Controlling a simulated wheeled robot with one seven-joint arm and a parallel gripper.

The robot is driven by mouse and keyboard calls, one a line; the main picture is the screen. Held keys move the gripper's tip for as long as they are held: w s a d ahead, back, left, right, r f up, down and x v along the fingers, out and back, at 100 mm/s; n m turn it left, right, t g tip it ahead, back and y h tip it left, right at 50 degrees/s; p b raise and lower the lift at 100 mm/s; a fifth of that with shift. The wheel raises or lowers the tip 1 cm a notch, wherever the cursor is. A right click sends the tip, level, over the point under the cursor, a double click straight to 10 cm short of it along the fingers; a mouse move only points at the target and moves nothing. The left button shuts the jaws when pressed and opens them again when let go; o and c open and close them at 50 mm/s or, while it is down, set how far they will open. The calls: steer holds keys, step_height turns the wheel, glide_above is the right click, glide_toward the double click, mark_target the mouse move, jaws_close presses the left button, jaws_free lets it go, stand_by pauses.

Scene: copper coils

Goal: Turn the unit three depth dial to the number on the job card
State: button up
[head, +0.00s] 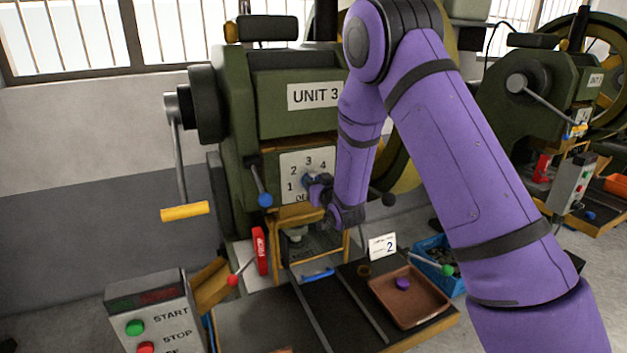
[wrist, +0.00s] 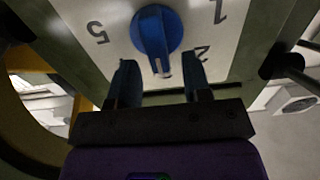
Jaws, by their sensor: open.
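The blue depth dial (wrist: 156,30) shows in the wrist view, where the plate (wrist: 112,14) appears upside down with 5, 1 and 2 visible. The dial's pale mark points toward the bottom of that view, roughly to the side where 3 lies; the number there is hidden. My gripper (wrist: 160,84) is open, its blue-tipped fingers spread just short of the dial, apparently not around it. The job card (head: 382,246) reads 2.
A lever with a blue knob (head: 264,199) hangs left of the dial. A black ball knob (head: 388,199) is to its right. Below are a red-handled lever (head: 233,280), a brown tray (head: 432,310) and a START/STOP box (head: 150,315). My arm covers the machine's right side.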

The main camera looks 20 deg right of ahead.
steer(key=shift+w+a, duration=0.15)
steer(key=shift+w, duration=0.7)
jaws_close()
steer(key=shift+n, duration=0.3)
steer(key=n, duration=0.4)
steer(key=shift+s+a+f, duration=0.1)
steer(key=shift+a, duration=0.3)
steer(key=n, duration=0.5)
steer(key=shift+a+f, duration=0.2)
steer(key=shift+a, duration=0.1)
